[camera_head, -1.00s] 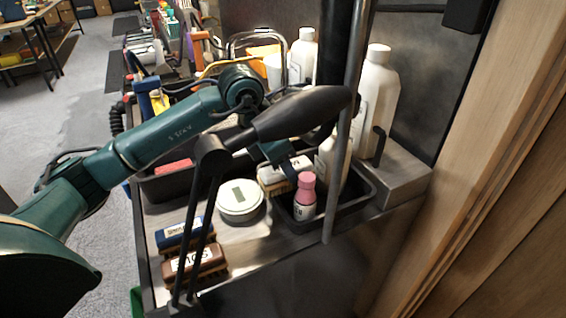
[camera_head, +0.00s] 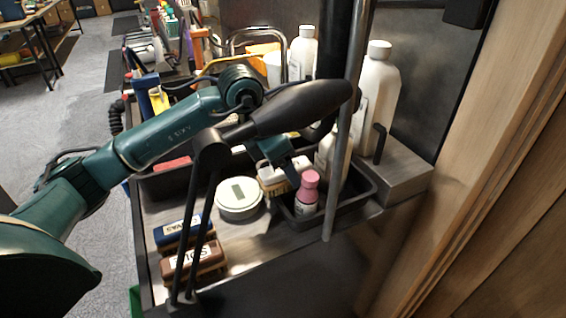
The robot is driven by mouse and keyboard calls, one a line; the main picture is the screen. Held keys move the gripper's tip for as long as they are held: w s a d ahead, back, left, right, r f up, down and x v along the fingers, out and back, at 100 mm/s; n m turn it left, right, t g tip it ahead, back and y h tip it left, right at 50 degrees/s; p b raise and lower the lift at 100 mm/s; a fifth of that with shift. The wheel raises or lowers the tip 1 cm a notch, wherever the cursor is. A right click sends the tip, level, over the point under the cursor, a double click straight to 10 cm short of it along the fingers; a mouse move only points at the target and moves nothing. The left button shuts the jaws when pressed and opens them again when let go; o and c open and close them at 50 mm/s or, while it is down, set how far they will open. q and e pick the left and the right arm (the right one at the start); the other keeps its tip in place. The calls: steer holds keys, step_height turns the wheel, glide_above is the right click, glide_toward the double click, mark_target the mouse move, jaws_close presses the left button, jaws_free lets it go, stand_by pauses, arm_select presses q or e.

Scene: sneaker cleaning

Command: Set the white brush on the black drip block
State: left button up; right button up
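The white brush (camera_head: 272,180), with a white body and tan bristles, is in the middle of the bench, at the left edge of a black tray (camera_head: 367,201). My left gripper (camera_head: 291,170) is over the brush, its tip overlapping the brush's white body. Its fingers are small and partly hidden, so I cannot tell whether they are shut on the brush. I cannot pick out the black drip block with certainty; the arm and a dark tool handle cover part of the bench. My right gripper is not in view.
A pink-capped bottle (camera_head: 307,193) and a white bottle stand in the tray. A round white tin (camera_head: 239,198) is left of the brush. Blue (camera_head: 181,232) and brown (camera_head: 195,262) brushes lie front left. A metal pole (camera_head: 345,130) rises at the right. Bare bench shows at the front.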

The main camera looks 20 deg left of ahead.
arm_select(q)
steer(key=b+v, duration=0.1)
steer(key=v, duration=1.2)
steer(key=shift+s+a, duration=0.1)
steer(key=shift+a, duration=0.1)
